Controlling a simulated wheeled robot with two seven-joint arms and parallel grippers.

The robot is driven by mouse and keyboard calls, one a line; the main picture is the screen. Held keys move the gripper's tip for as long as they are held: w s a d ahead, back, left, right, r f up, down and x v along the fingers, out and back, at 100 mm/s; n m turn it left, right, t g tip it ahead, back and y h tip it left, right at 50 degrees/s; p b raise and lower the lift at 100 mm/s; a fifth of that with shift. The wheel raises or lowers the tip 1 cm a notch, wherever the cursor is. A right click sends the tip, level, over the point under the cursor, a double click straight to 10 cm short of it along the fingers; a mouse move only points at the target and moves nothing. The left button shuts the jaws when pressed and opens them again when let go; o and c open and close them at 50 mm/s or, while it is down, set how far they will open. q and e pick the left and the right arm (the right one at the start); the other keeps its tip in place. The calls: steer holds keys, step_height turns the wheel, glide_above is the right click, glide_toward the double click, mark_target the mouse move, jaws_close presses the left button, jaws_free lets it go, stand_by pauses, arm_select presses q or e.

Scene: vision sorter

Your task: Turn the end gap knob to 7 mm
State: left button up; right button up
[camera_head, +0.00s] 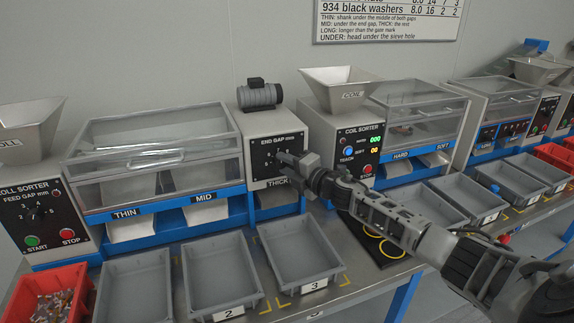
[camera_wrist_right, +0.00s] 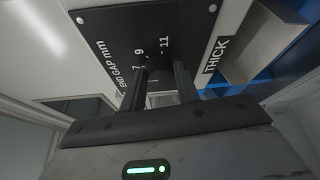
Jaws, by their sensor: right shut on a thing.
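The END GAP mm panel (camera_head: 259,172) is a black plate on the front of the grey unit at the right end of the roll sorter. My right gripper (camera_head: 282,158) is at this panel, its arm coming in from the right. In the right wrist view the gripper (camera_wrist_right: 164,75) has its two dark fingers shut on the end gap knob, against the black panel (camera_wrist_right: 190,28). The numbers 7, 9 and 11 show around the fingertips. The knob itself is hidden by the fingers, and I cannot read its pointer. My left gripper is not in view.
The THICK chute (camera_head: 280,199) is just below the panel. Grey bins (camera_head: 258,243) stand in front on the bench. A motor (camera_head: 260,95) sits on top of the unit. The coil sorter (camera_head: 358,165) stands close on the right, behind my right arm.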

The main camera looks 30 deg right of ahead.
steer(key=o, duration=1)
steer(key=shift+c, duration=0.2)
steer(key=s+d+r+b, duration=0.1)
steer(key=s+d, duration=0.1)
steer(key=s, duration=1.3)
steer(key=shift+s+d, duration=0.15)
steer(key=shift+s, duration=0.25)
steer(key=s+a+f+m+g+h, duration=0.65)
steer(key=s+a+f+m, duration=0.4)
steer(key=f+m, duration=0.35)
steer(key=s+a+f+m+g+y, duration=0.1)
steer(key=s+a+m+g+y, duration=0.45)
steer(key=s+a, duration=0.75)
steer(key=w+a+f+t+y, duration=0.1)
steer(key=w+a+f+t, duration=0.3)
steer(key=w+f+t, duration=0.1)
steer(key=shift+w+a+f, duration=0.25)
steer(key=shift+a+f, duration=0.1)
steer(key=shift+f, duration=0.55)
